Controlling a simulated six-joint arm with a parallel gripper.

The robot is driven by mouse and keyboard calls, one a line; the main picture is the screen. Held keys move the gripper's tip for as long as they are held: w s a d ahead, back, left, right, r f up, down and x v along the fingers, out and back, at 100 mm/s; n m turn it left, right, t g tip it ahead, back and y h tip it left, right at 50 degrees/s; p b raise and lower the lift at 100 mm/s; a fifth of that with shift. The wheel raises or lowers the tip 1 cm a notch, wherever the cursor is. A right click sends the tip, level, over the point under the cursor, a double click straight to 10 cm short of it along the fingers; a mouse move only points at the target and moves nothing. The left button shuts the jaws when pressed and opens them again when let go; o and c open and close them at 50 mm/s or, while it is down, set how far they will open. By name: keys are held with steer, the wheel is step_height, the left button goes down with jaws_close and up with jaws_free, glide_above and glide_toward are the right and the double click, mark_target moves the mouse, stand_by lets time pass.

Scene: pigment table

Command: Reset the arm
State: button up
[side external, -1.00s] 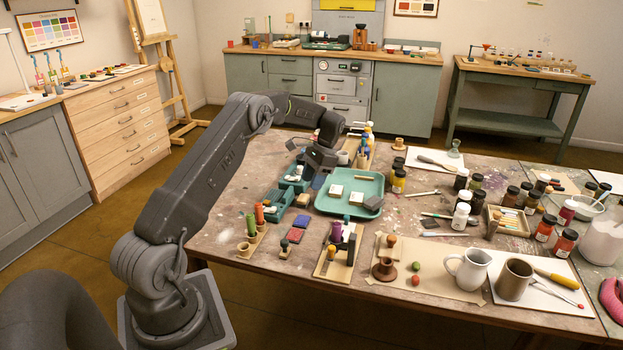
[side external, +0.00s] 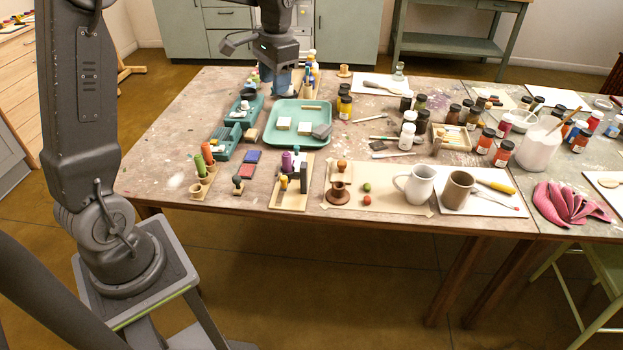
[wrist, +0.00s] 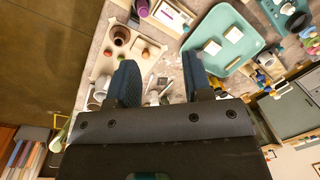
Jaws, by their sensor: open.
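My gripper (wrist: 162,82) shows in the wrist view with its two dark blue fingers spread apart and nothing between them. In the side view my gripper (side external: 243,46) is raised above the far left part of the table (side external: 165,150), clear of everything on it. My arm stands upright at the left of the side view.
Green cabinets (side external: 345,35) stand behind. The air above the table is mostly free.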

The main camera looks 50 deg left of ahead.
steer(key=s+d+r+t, duration=0.3)
steer(key=s+d+r, duration=0.2)
steer(key=s+d, duration=0.55)
steer(key=s+d+f+t+h, duration=0.1)
steer(key=s+d+f+t, duration=0.1)
steer(key=s+d, duration=0.4)
steer(key=s+t, duration=0.1)
steer(key=s, duration=0.3)
steer(key=shift+d+f, duration=0.25)
steer(key=shift+f, duration=0.05)
stand_by(0.3)
